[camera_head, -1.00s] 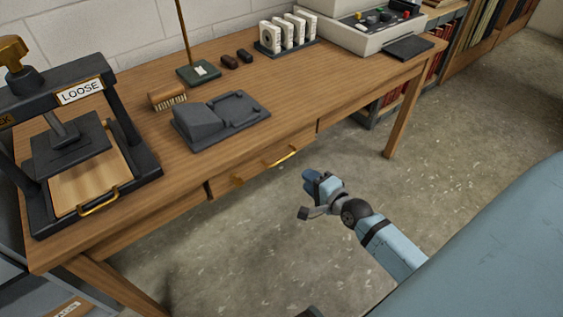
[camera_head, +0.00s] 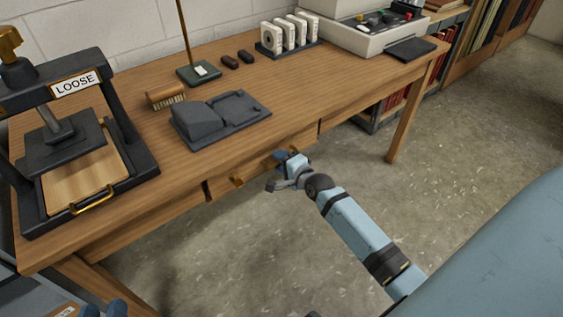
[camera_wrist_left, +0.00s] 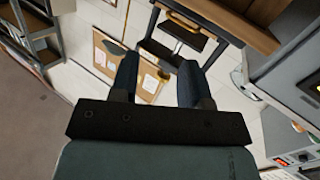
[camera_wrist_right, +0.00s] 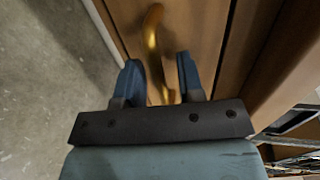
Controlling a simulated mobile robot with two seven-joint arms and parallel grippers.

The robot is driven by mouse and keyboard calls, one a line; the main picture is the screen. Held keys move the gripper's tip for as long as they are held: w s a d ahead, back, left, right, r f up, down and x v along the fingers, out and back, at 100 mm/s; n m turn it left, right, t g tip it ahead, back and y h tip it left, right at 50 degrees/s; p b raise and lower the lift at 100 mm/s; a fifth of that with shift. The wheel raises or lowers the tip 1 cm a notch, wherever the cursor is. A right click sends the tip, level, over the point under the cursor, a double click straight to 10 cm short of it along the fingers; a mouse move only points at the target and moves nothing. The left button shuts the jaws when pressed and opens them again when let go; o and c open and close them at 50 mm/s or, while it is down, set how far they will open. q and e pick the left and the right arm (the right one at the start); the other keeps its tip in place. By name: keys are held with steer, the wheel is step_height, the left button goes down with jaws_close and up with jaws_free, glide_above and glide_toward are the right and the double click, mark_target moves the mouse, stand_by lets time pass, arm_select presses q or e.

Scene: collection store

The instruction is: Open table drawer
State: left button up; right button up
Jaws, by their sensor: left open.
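The wooden table (camera_head: 330,75) has a drawer (camera_head: 222,187) in its front edge, and the drawer looks shut. Its brass handle (camera_head: 269,164) is partly hidden by my right gripper (camera_head: 281,168) in the head view. In the right wrist view, the curved handle (camera_wrist_right: 152,35) runs between the two blue fingers of my right gripper (camera_wrist_right: 158,68). The fingers stand apart, with a gap to the handle. My left gripper (camera_head: 103,309) shows only at the bottom left edge of the head view. In the left wrist view, its fingers (camera_wrist_left: 160,68) are apart and empty.
A black press (camera_head: 75,150) marked LOOSE stands at the table's left end. A dark grey cradle (camera_head: 220,118), a brush (camera_head: 166,96) and a lamp base (camera_head: 199,73) are on the tabletop. The floor (camera_head: 440,190) right of my right arm is clear.

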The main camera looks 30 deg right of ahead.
steer(key=c, duration=0.5)
arm_select(q)
steer(key=shift+f, duration=0.1)
arm_select(e)
jaws_close()
arm_select(q)
steer(key=s+a+f+g+y+p, duration=0.3)
steer(key=f+p, duration=0.3)
steer(key=p, duration=0.3)
steer(key=shift+a+f+g+p, duration=0.2)
steer(key=shift+a+g+p, duration=0.15)
steer(key=shift+a+g, duration=0.4)
arm_select(e)
steer(key=f+v, duration=0.2)
steer(key=v, duration=1.1)
steer(key=s+f+v, duration=0.1)
steer(key=f+v, duration=0.2)
steer(key=v, duration=1)
steer(key=shift+s+d+f, duration=0.15)
steer(key=shift+s+d, duration=0.1)
steer(key=o, duration=0.5)
jaws_free()
